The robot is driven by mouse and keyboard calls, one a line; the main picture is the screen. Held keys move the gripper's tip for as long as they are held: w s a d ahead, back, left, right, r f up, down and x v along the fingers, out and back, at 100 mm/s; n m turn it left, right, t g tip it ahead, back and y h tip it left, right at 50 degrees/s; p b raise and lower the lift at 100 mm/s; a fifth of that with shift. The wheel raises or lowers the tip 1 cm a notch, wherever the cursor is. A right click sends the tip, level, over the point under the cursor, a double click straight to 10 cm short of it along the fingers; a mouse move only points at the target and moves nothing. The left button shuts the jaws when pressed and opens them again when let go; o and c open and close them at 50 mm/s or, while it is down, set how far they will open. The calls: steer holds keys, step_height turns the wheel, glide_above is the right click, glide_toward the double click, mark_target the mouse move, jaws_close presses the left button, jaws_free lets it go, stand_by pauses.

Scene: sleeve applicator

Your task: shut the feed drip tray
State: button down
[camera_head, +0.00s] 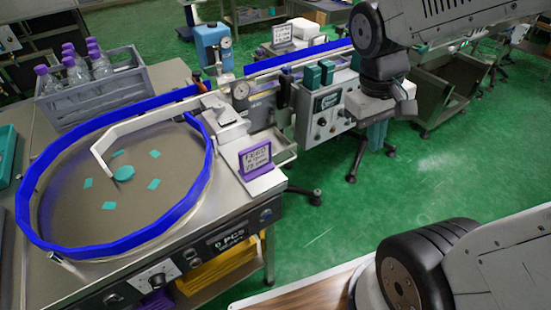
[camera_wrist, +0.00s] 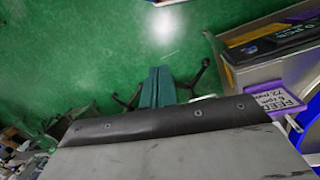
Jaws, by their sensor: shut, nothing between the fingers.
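The feed station is the metal table with a blue-rimmed round turntable (camera_head: 75,215) and a purple-framed FEED sign (camera_head: 256,160). A shallow grey tray (camera_head: 284,152) sticks out beside the sign, below the gauge; it looks like the feed drip tray and appears pulled out, though its label cannot be read. My gripper (camera_head: 377,136), with teal fingers, hangs to the right of this tray, apart from it, over the green floor. The fingers are together and empty. In the wrist view my gripper (camera_wrist: 157,88) points at the floor, and the FEED sign (camera_wrist: 272,103) shows at the right.
A grey crate (camera_head: 95,95) of purple-capped bottles stands at the back left. A grey control box (camera_head: 322,108) with knobs is behind my gripper. A wooden-topped surface (camera_head: 315,290) is at the front. Green floor (camera_head: 430,180) is open to the right.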

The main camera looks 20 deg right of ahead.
steer(key=w+d+f+n+t+h, duration=0.15)
steer(key=w+d+f+n, duration=0.25)
steer(key=w+f, duration=0.5)
steer(key=w+d+f+n+t, duration=0.2)
steer(key=w+d+f+n, duration=0.25)
steer(key=w+f, duration=0.4)
steer(key=n+t+y, duration=0.2)
steer(key=n+y, duration=0.7)
steer(key=n, duration=0.2)
glide_toward(275, 158)
step_height(275, 158, up, 2)
steer(key=s+a, duration=0.1)
steer(key=s, duration=0.2)
steer(key=x, duration=0.9)
steer(key=shift+w+a+r, duration=0.15)
steer(key=shift+w, duration=0.1)
